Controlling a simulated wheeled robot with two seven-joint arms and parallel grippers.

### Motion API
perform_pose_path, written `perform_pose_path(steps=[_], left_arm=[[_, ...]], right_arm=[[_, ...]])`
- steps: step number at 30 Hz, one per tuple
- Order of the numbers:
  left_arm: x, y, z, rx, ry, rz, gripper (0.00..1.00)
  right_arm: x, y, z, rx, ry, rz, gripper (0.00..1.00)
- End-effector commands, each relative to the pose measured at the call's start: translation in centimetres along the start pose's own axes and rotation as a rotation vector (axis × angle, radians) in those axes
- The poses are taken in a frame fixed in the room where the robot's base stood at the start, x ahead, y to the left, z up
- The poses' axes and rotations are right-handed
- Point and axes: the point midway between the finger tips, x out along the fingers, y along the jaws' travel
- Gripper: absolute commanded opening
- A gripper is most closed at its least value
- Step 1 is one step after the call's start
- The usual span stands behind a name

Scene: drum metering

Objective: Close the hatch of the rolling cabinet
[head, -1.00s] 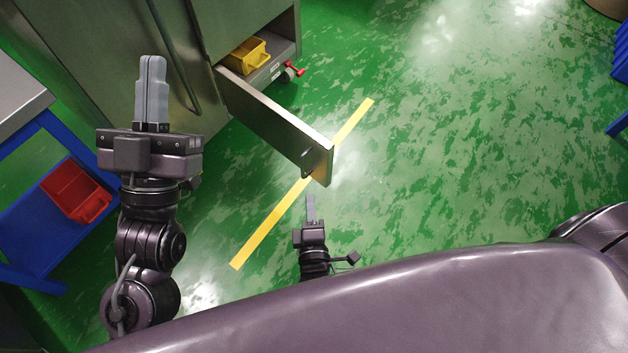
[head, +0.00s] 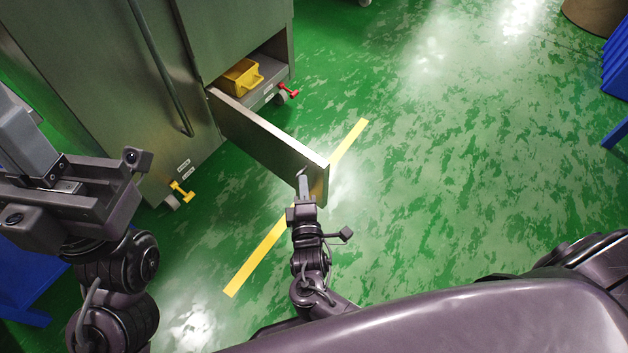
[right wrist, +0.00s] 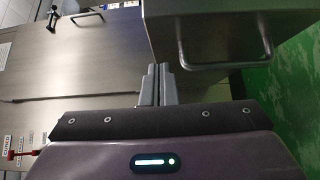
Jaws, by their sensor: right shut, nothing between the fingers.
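The rolling cabinet (head: 100,60) is grey metal and stands at the upper left of the head view. Its low hatch (head: 265,145) is swung wide open, its free end toward me. My right gripper (head: 304,183) is shut and empty, its tips close to the hatch's free end; I cannot tell whether they touch. In the right wrist view the shut fingers (right wrist: 155,82) point at the cabinet front (right wrist: 80,75), left of the hatch (right wrist: 200,25) and its bar handle (right wrist: 228,58). My left gripper (head: 22,125) is at the left edge, its grey fingers together.
A yellow bin (head: 241,78) sits in the open compartment. Casters with a red lever (head: 288,91) and a yellow lever (head: 181,190) are at the cabinet's base.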

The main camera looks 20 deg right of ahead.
Motion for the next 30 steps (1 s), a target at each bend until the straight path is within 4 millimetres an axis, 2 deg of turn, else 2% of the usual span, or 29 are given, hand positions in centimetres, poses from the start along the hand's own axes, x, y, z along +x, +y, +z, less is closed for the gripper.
perform_pose_path(steps=[3,7,23,30], left_arm=[[-0.4,0.0,0.1,0.001,0.004,0.003,0.0],[-0.5,0.0,0.1,0.002,0.007,0.005,0.0],[-0.4,0.1,0.1,0.002,0.007,0.007,0.0],[-0.2,0.0,0.1,0.002,0.008,0.007,0.0]], right_arm=[[1.2,-0.3,1.6,-0.004,-0.001,0.0,0.0],[1.9,-0.2,2.4,-0.001,-0.001,-0.002,0.0],[2.5,-0.1,2.9,-0.002,0.005,-0.002,0.0],[4.7,0.1,5.4,-0.009,0.068,0.002,0.0]])
